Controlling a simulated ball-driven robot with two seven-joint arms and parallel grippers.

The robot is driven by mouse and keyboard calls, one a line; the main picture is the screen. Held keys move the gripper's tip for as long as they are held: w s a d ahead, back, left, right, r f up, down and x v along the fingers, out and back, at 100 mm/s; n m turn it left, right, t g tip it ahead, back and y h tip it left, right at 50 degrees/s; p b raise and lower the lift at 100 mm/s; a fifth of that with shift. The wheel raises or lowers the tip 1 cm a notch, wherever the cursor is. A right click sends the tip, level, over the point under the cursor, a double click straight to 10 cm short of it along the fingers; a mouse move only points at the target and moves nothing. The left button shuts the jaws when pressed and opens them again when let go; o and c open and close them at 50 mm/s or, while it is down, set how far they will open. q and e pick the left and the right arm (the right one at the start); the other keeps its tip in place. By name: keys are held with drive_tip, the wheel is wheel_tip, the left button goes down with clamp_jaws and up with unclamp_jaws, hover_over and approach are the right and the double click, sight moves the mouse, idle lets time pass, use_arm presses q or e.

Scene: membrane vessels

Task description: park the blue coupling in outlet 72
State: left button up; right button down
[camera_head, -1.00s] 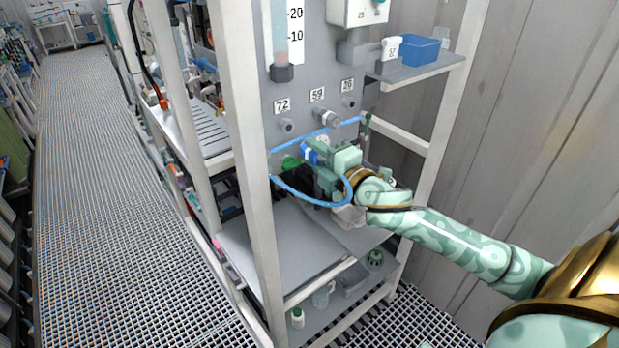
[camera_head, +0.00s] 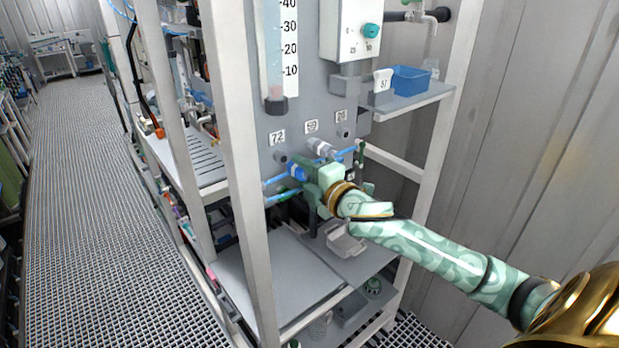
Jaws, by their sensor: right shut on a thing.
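The blue coupling (camera_head: 296,171) is at the end of a blue hose (camera_head: 283,197) in front of the grey panel. My right gripper (camera_head: 304,176) is shut on the coupling and holds it just below outlet 72 (camera_head: 281,157), slightly to its right. The outlet is a small grey stub under the label 72 (camera_head: 277,137). The coupling looks close to the outlet, but I cannot tell whether they touch. My gripper hides part of the hose and the panel behind it. My left gripper is not in view.
Label 59 (camera_head: 312,126) marks a neighbouring outlet with a grey fitting (camera_head: 322,148). A white rack post (camera_head: 239,170) stands close on the left. A blue bin (camera_head: 410,80) sits on the right shelf. The lower grey shelf (camera_head: 270,275) is mostly clear.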

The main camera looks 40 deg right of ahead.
sight(293, 165)
drive_tip(key=shift+w+a, duration=0.1)
drive_tip(key=shift+w, duration=0.95)
drive_tip(key=shift+r+p, duration=0.1)
drive_tip(key=shift+p, duration=0.55)
idle(1.4)
drive_tip(key=shift+w, duration=0.6)
drive_tip(key=c, duration=0.9)
unclamp_jaws()
